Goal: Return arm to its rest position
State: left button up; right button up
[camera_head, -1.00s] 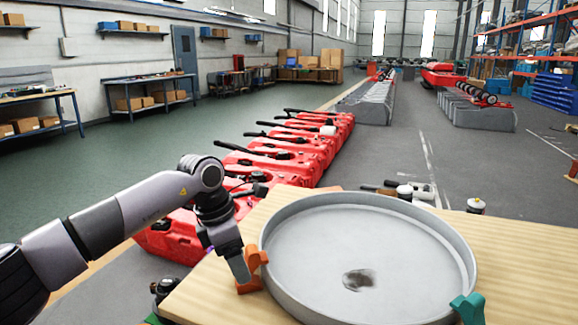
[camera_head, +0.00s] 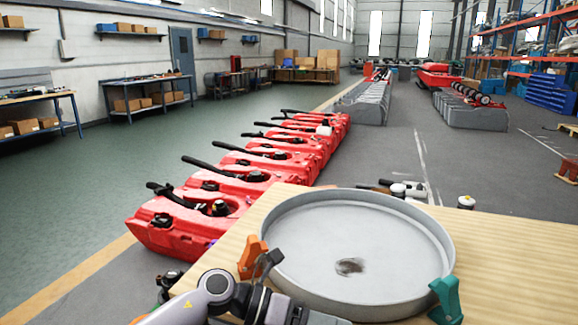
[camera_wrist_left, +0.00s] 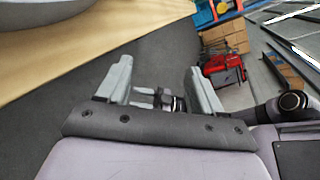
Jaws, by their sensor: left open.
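My left arm (camera_head: 218,285) shows at the bottom of the head view, bent low in front of the wooden table; its gripper cannot be made out clearly there. In the wrist view my left gripper (camera_wrist_left: 162,92) is open, with its two grey fingers apart and nothing between them. The round grey tray (camera_head: 352,300) lies on the table, with a dark patch on its floor. An orange clamp (camera_head: 251,257) stands at its left rim and a teal clamp (camera_head: 446,300) at its right rim. My right gripper is not in view.
The wooden table (camera_head: 515,265) has bare room right of the tray. Red scrubber tanks (camera_head: 185,225) stand in a row beyond its left side. Small bottles and tools (camera_head: 400,190) sit behind the tray. The green floor (camera_head: 75,210) at left is open.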

pick_arm(q)
jog(key=s+a+f+n+t+y+p, duration=0.15)
jog(key=a+n+t, duration=0.35)
jog(key=n+t, duration=0.65)
jog(key=a+f+n+t+y+p, duration=0.15)
jog(key=a+n+t, duration=0.45)
jog(key=n, duration=1.1)
jog(key=s+a+f+n+g+y+p, duration=0.2)
jog(key=s+a+f+n+g+y, duration=0.3)
jog(key=s+a+f+n+y, duration=0.4)
jog(key=s+a+f+n, duration=0.5)
jog(key=s+a, duration=0.1)
jog(key=s, duration=0.1)
jog(key=shift+a+f, duration=0.25)
jog(key=shift+a, duration=0.05)
jog(key=shift+n+g, duration=0.25)
jog(key=c, duration=0.4)
jog(key=shift+d, duration=0.1)
jog(key=shift+c, duration=0.2)
